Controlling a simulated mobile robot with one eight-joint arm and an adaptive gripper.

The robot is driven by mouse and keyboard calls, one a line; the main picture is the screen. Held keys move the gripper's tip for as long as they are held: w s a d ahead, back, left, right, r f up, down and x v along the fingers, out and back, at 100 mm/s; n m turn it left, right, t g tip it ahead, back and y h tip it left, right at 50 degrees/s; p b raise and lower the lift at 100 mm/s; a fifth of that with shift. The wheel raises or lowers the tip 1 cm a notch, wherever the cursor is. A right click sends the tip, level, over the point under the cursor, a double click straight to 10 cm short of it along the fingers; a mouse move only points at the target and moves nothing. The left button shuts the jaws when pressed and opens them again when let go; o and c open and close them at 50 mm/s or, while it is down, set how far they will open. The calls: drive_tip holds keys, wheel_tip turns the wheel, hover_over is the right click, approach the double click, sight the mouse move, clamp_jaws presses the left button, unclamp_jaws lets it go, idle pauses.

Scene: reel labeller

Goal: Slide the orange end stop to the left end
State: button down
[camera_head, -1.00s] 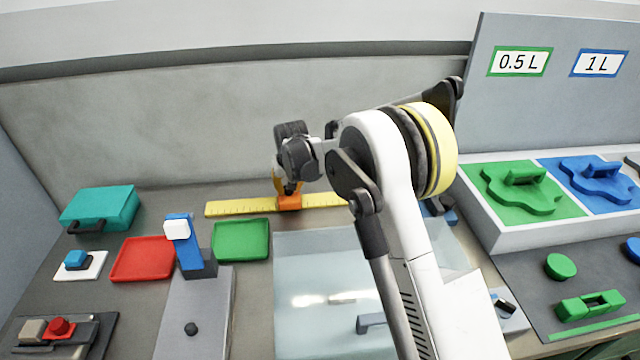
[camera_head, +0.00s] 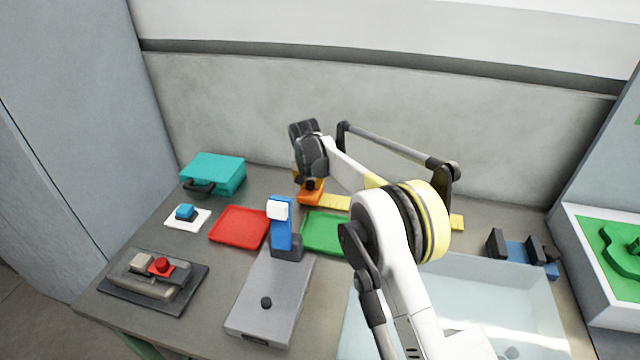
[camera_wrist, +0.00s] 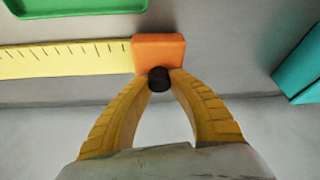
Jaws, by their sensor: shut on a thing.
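The orange end stop (camera_head: 311,192) sits on the yellow ruler (camera_head: 335,202) at its left end. In the wrist view the orange stop (camera_wrist: 158,52) covers the ruler's right-hand end in that picture, and the ruler (camera_wrist: 70,60) runs off to the left. No ruler shows beyond the stop. My gripper (camera_wrist: 158,78) has its yellow fingers closed on the black knob of the stop. In the head view my gripper (camera_head: 308,180) is above the stop and partly hidden by my wrist. My arm hides the middle of the ruler.
A teal box (camera_head: 214,173) stands to the left of the stop. A red tray (camera_head: 239,228), a blue post (camera_head: 281,232) with a white top and a green tray (camera_head: 322,233) lie in front. The back wall is close behind. Bare table lies between the teal box and the stop.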

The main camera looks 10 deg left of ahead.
drive_tip(key=shift+a, duration=0.2)
drive_tip(key=c, duration=1.4)
unclamp_jaws()
drive_tip(key=shift+o, duration=1.2)
drive_tip(key=shift+a+f, duration=0.1)
drive_tip(key=shift+a, duration=0.05)
drive_tip(key=v, duration=1.2)
